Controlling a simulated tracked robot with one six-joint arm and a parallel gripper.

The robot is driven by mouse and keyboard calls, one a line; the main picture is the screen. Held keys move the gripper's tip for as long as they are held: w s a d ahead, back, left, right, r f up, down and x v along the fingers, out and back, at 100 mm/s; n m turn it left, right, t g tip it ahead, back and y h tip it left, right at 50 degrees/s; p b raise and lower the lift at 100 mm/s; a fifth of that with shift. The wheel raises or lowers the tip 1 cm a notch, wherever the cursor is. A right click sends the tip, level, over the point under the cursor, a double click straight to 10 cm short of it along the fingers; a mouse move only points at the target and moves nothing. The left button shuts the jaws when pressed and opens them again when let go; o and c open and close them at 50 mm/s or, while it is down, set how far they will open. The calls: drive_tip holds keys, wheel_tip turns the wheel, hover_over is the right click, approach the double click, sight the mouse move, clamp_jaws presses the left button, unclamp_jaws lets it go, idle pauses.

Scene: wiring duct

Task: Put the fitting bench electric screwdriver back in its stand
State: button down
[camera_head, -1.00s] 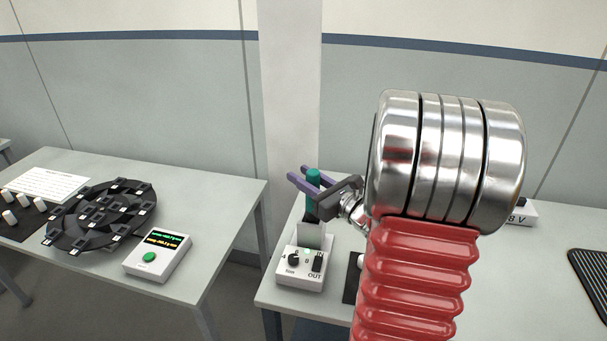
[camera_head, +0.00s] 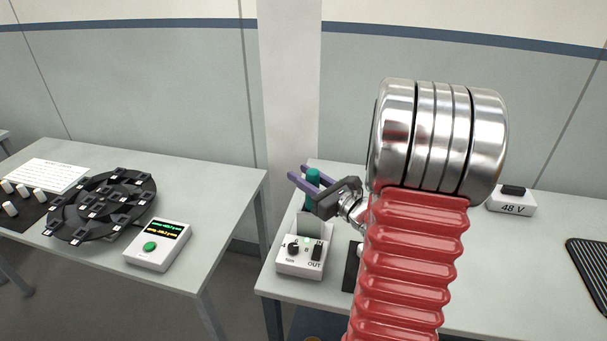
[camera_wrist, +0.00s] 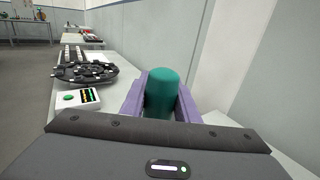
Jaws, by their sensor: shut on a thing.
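The electric screwdriver shows as a teal rounded body (camera_head: 313,176) in the head view, upright above the right-hand bench. My gripper (camera_head: 305,180) has purple fingers and is shut around it. In the wrist view the teal screwdriver (camera_wrist: 162,92) stands between the two purple fingers of my gripper (camera_wrist: 163,100). A grey upright holder (camera_head: 309,224), which looks like the stand, rises behind a white box marked OUT, directly below the gripper. The screwdriver's lower end is hidden behind my gripper and the holder, so I cannot tell how far in it is.
The white box (camera_head: 301,259) has a knob and a switch. A 48 V box (camera_head: 512,202) and a black mat (camera_head: 590,262) lie farther right. The left bench (camera_head: 215,185) holds a black round tray (camera_head: 85,218) and a white display unit (camera_head: 160,246). A gap separates the benches.

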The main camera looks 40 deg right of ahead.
drive_tip(key=c, duration=1.3)
unclamp_jaws()
drive_tip(key=shift+s, duration=0.15)
drive_tip(key=shift+s+d, duration=0.15)
drive_tip(key=shift+s, duration=3.25)
drive_tip(key=shift+s+d, duration=0.15)
drive_tip(key=shift+s, duration=3.25)
